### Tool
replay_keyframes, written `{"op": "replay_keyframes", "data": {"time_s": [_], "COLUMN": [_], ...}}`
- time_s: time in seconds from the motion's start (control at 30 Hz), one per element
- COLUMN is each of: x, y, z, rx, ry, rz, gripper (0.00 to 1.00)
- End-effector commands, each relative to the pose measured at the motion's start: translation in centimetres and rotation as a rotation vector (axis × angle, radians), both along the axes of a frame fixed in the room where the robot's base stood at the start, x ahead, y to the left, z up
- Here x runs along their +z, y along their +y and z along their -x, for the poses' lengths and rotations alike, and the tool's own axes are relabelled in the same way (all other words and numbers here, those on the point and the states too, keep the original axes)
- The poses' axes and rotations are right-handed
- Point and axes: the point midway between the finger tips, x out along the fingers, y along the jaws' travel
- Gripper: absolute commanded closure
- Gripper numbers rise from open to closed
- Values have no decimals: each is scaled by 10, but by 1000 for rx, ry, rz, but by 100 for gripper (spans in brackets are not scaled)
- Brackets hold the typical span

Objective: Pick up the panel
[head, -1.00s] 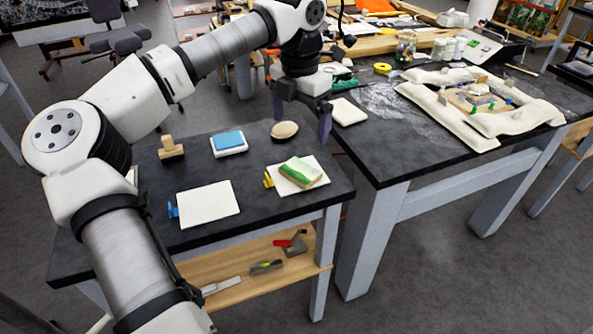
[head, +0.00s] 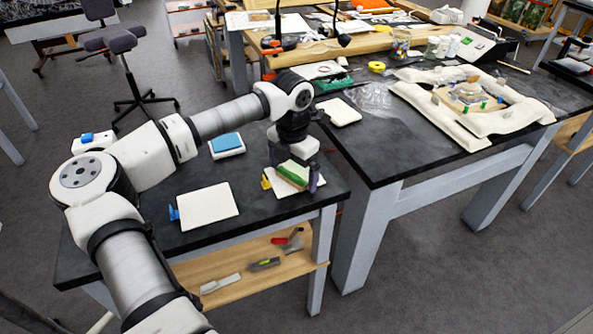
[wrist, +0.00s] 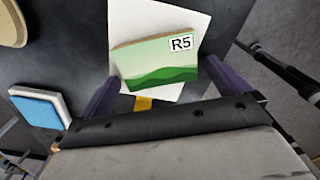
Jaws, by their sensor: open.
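The panel (wrist: 155,62) is a small green rectangular piece with painted hills and an "R5" label. It lies on a white sheet with a yellow clip near it. In the head view the panel (head: 291,175) is at the right end of the near table, on the white sheet (head: 283,190). My gripper (wrist: 152,72) is open, its two purple fingers spread to either side of the panel. In the head view my gripper (head: 295,172) is low over the panel and partly hides it. I cannot tell whether the fingers touch it.
A second white sheet (head: 207,205) with a blue clip lies left of the panel. A blue-topped white block (head: 226,144) lies behind. The round beige piece (wrist: 15,25) shows at the wrist view's upper left. A larger table with a cream frame (head: 470,120) stands to the right.

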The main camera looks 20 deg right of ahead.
Motion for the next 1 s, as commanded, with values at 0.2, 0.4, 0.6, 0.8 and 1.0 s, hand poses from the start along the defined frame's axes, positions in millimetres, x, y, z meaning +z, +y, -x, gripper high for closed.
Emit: {"op": "replay_keyframes", "data": {"time_s": [0.2,0.4,0.6,0.8,1.0], "x": [-3,-3,-2,-2,9], "y": [0,0,0,0,0], "z": [0,0,0,0,-1], "rx": [0,0,0,0,1], "ry": [-1,-1,-1,-1,-4], "rz": [0,0,0,0,1], "gripper": [0,21,47,47,47]}}
